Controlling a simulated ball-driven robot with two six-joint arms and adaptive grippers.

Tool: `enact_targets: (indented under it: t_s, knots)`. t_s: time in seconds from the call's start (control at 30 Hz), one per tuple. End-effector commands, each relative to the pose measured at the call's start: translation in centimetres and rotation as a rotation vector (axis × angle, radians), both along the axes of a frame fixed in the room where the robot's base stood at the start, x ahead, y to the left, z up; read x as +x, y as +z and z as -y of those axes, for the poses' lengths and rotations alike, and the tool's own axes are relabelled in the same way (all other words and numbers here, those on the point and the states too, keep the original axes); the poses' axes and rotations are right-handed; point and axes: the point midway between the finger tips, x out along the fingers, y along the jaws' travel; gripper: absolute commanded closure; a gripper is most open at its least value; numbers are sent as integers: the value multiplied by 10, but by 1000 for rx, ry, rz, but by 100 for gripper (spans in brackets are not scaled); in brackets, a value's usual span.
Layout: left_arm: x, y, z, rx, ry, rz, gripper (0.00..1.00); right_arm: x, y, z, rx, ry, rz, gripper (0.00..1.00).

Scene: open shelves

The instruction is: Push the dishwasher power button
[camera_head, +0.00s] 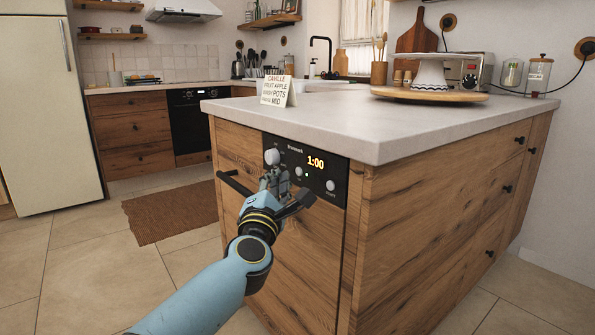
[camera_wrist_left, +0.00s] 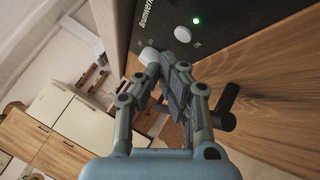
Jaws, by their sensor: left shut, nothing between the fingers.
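The dishwasher has a wooden front and a black control panel (camera_head: 318,176) with a lit orange 1:00 display (camera_head: 315,161). Round pale buttons sit on the panel: an upper left one (camera_head: 271,156), a middle one (camera_head: 298,172) and a lower right one (camera_head: 331,186). Their small labels are too small to read. My left gripper (camera_head: 272,172) is shut and empty, with its fingertips at the panel just below the upper left button. In the left wrist view, the fingertips (camera_wrist_left: 172,66) are close beside a pale button (camera_wrist_left: 149,55); contact cannot be told. A green light (camera_wrist_left: 196,20) glows on the panel.
The dark handle bar (camera_head: 232,184) passes behind my left gripper and juts from the door. The pale countertop (camera_head: 340,118) overhangs the panel and holds a small sign (camera_head: 278,91) and a round wooden board (camera_head: 430,95). The floor left of the dishwasher is open, with a brown rug (camera_head: 180,212).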

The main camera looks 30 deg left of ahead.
Motion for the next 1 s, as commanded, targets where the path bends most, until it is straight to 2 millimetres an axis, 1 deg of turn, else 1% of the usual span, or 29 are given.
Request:
enact_targets:
  t_s: [0.03,0.3,0.43,0.57,1.0]
  knots:
    - [-6,2,-3,2,0,-1,100,1,3,0,0,0,3,50]
    - [-33,1,-14,1,0,-1,100,5,10,0,0,0,8,50]
    - [-43,1,-18,1,-1,-1,100,6,12,0,0,0,10,50]
    - [-46,1,-19,-1,-1,1,100,6,12,0,0,0,10,50]
    - [-46,0,-19,-1,-1,-1,100,6,12,-1,1,-1,11,50]
